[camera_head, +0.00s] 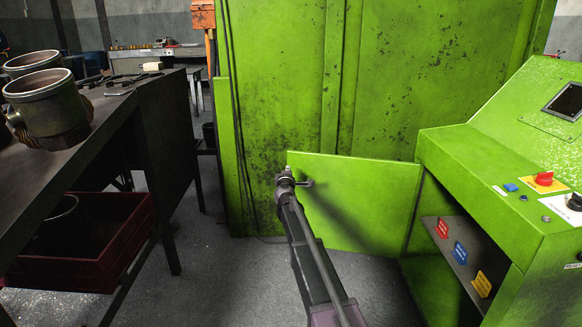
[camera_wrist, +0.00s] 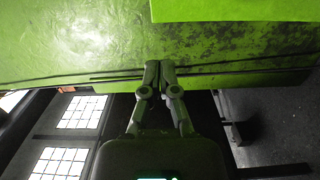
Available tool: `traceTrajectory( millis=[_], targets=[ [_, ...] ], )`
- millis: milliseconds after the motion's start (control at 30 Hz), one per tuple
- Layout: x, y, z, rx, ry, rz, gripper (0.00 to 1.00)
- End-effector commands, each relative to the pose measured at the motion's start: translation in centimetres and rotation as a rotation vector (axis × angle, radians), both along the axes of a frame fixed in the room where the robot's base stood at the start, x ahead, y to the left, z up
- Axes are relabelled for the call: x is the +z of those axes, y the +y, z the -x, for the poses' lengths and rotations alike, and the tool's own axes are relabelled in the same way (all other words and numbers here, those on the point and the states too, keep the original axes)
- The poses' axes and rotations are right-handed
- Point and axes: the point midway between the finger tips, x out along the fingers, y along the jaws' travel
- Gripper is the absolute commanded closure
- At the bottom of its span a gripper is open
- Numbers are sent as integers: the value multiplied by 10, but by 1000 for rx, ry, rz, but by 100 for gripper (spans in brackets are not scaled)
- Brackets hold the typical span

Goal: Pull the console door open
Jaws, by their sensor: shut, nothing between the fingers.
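The green console door (camera_head: 365,200) stands swung wide out from the console (camera_head: 480,165), so the shelf inside shows. My gripper (camera_head: 286,178) is at the door's free left edge in the head view. A small dark piece, perhaps the door handle (camera_head: 306,183), shows just right of it. In the wrist view my gripper's fingers (camera_wrist: 160,66) are together and hold nothing. A bright green panel (camera_wrist: 235,10), likely the door, is at the top there, apart from the fingertips. Whether my gripper touches the door, I cannot tell.
Inside the console a shelf (camera_head: 446,246) carries red, blue and yellow tags. A tall green machine panel (camera_head: 275,80) rises behind the door. A dark workbench (camera_head: 110,115) with metal parts and a red crate (camera_head: 95,235) below is at left. Floor between is clear.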

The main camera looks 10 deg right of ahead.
Motion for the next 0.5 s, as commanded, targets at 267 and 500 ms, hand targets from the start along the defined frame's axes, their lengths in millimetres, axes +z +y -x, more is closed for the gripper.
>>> traceTrajectory(
  millis=[267,500],
  targets=[
    [0,15,35,0,0,0,100],
    [0,19,42,0,0,0,100]
  ],
)
